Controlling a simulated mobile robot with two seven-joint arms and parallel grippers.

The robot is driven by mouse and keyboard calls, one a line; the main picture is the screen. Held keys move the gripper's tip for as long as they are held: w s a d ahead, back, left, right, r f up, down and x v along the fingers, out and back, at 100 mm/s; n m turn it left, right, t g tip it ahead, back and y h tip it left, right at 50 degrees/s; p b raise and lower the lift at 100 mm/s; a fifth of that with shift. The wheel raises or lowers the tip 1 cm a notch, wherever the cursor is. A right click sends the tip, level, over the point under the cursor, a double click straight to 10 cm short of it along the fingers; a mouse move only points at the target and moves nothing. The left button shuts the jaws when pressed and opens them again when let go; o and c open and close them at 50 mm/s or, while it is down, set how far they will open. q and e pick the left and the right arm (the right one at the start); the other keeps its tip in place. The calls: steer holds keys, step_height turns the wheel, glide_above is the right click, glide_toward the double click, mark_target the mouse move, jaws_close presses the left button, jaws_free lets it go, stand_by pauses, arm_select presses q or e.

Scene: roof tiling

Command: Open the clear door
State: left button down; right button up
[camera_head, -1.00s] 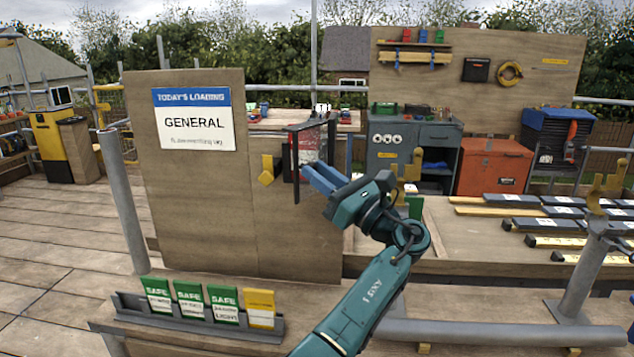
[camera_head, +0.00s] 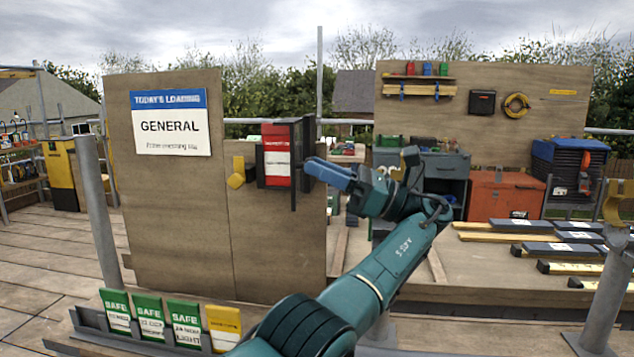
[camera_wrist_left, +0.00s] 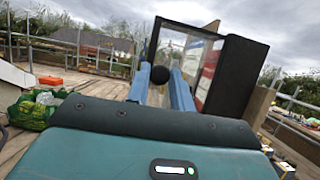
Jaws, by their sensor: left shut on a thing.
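A dark wall case with a red and white card (camera_head: 277,150) inside is fixed to the plywood board in the head view. Its clear door, with a black frame (camera_head: 294,190), stands out from the case, seen nearly edge-on. In the wrist view the clear pane (camera_wrist_left: 176,55) has a round black knob (camera_wrist_left: 160,75) beside it. My left gripper (camera_head: 314,169) is at the door's right side, its blue fingers (camera_wrist_left: 166,88) shut on the knob. The fingertips' contact is partly hidden in the head view. My right gripper is not in view.
The plywood board (camera_head: 170,215) carries a GENERAL sign (camera_head: 170,125) and a yellow catch (camera_head: 237,172). Green and yellow cards (camera_head: 185,322) stand in a rack in front. A bench (camera_head: 480,285) with dark tiles is at the right.

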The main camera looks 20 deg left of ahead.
arm_select(q)
steer(key=shift+f, duration=0.15)
steer(key=c, duration=1.2)
jaws_free()
steer(key=shift+c, duration=0.2)
